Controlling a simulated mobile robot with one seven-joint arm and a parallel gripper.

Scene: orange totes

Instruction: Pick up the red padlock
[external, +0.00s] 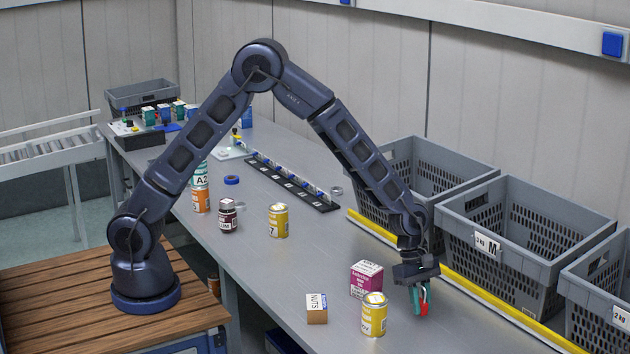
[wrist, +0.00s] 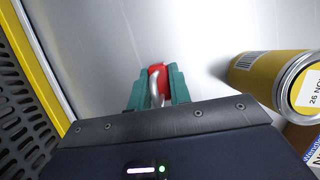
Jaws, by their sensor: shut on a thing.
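The red padlock (wrist: 156,72) shows in the wrist view between the green fingers of my gripper (wrist: 158,88), with its silver shackle pointing toward the wrist. My gripper is shut on it. In the external view my gripper (external: 419,298) points down at the right part of the grey bench, and a small bit of the red padlock (external: 426,293) shows between the fingers. Most of the padlock is hidden by the fingers there. I cannot tell whether it touches the bench.
A yellow can (external: 374,316) stands close left of my gripper, with a magenta box (external: 366,279) behind it and a NUTS box (external: 317,309) farther left. A yellow strip (external: 470,290) and grey crates (external: 500,257) line the right side. Another yellow can (external: 278,221) stands mid-bench.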

